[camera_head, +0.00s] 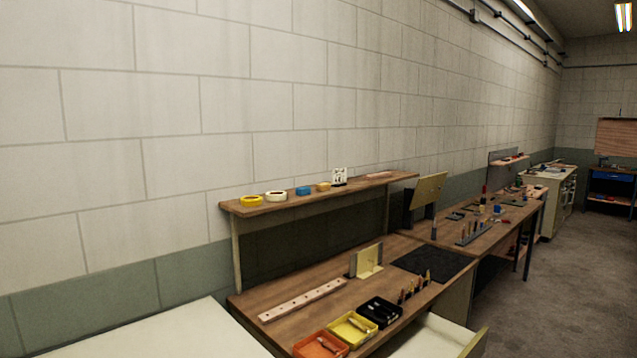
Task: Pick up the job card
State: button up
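No sheet is clearly readable as the job card. A small white card with dark marks (339,175) stands upright on the raised wooden shelf (240,209). A cream upright plate (369,261) stands in a small stand on the wooden workbench (345,274) below. A larger tan panel (428,189) leans on a dark stand farther back. I cannot tell which of these, if any, is the job card. My gripper is not in view.
Tape rolls (251,200) and a blue item (303,190) sit on the shelf. Orange (345,350), yellow (370,326) and black (396,310) bins line the bench front, near a black mat (455,253). An open drawer (430,338) juts out. Floor (560,290) at right is clear.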

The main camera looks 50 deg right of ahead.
aim_at(338, 177)
jog(key=u, duration=0.45)
jog(key=k, duration=0.75)
jog(key=z, duration=1.8)
jog(key=i, duration=0.3)
jog(key=u, duration=0.05)
